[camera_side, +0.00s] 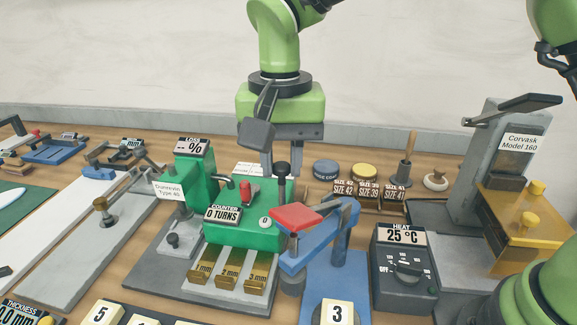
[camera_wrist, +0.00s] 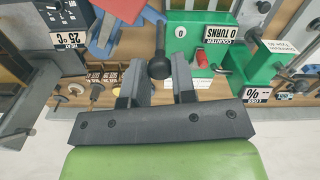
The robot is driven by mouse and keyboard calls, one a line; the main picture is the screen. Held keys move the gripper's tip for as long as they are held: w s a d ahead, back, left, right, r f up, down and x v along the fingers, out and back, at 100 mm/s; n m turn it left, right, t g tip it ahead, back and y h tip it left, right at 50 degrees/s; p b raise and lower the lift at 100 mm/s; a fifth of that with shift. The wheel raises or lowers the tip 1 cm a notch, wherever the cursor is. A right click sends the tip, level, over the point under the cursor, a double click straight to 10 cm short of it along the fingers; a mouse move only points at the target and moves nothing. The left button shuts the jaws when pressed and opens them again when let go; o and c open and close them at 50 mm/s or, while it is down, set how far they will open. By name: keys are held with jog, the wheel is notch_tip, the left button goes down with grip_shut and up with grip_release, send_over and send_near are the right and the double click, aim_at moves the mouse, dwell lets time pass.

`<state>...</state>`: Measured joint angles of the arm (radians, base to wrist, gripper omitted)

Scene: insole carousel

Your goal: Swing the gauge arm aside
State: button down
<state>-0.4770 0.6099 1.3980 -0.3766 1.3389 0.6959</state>
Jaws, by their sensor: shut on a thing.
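A black ball knob on a dark upright post (camera_side: 282,169) stands at the right edge of a green machine (camera_side: 240,232) with a counter reading 0 turns. My gripper (camera_side: 281,165) is around this knob, closed on it from above. In the wrist view the knob (camera_wrist: 159,67) sits between the two fingers of my gripper (camera_wrist: 160,88). A blue arm (camera_side: 318,238) with a red pad (camera_side: 295,217) stands just right of the post's foot. No label marks the gauge arm, and the post's lower end is partly hidden.
A heat box (camera_side: 404,262) reading 25 °C stands at the right. Brass blocks (camera_side: 227,265) lie in front of the green machine. A loss display (camera_side: 190,147) rises to the left.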

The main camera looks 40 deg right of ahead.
jog(key=shift+w+d+m, duration=0.45)
jog(key=shift+w+m, duration=0.25)
jog(key=shift+m, duration=0.2)
jog(key=shift+w+d+m, duration=0.45)
jog(key=shift+w+m, duration=0.2)
jog(key=shift+m, duration=0.25)
jog(key=c, duration=0.9)
grip_release()
jog(key=shift+c, duration=0.2)
notch_tip(320, 180, up, 10)
